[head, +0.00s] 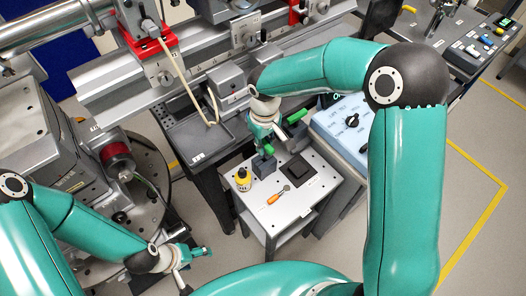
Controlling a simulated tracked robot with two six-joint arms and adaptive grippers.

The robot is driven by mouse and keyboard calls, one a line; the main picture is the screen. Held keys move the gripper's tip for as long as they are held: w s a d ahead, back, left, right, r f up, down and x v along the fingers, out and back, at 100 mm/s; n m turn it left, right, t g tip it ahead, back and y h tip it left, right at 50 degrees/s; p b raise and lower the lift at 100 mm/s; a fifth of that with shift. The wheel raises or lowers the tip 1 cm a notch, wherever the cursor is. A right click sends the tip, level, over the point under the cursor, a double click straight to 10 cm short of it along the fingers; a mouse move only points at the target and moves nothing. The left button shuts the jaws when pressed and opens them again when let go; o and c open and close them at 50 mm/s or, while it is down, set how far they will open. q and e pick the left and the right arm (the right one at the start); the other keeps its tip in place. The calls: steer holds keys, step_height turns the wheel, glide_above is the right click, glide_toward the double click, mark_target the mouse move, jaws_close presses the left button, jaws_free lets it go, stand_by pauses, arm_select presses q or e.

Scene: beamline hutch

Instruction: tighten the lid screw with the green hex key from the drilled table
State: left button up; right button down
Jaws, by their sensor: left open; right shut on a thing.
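The drilled table (315,190) is a small white perforated top in the middle of the head view. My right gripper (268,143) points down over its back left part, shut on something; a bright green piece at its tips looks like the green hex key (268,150). The key's shaft is hidden or too small to see. A dark block (263,166) stands just below the tips; contact cannot be told. A black square box (294,184) lies right of it; no lid screw can be made out. My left gripper (196,251) is open and empty at lower left, away from the table.
A yellow bottle with a dark cap (243,181) and an orange-handled screwdriver (275,198) are on the drilled table. A pale control box (348,128) stands behind right, a grey tray (199,137) behind left. A rail with instruments crosses the back.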

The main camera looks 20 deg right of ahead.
steer(key=shift+r+p, duration=1.5)
steer(key=shift+r, duration=0.85)
steer(key=shift+f, duration=0.15)
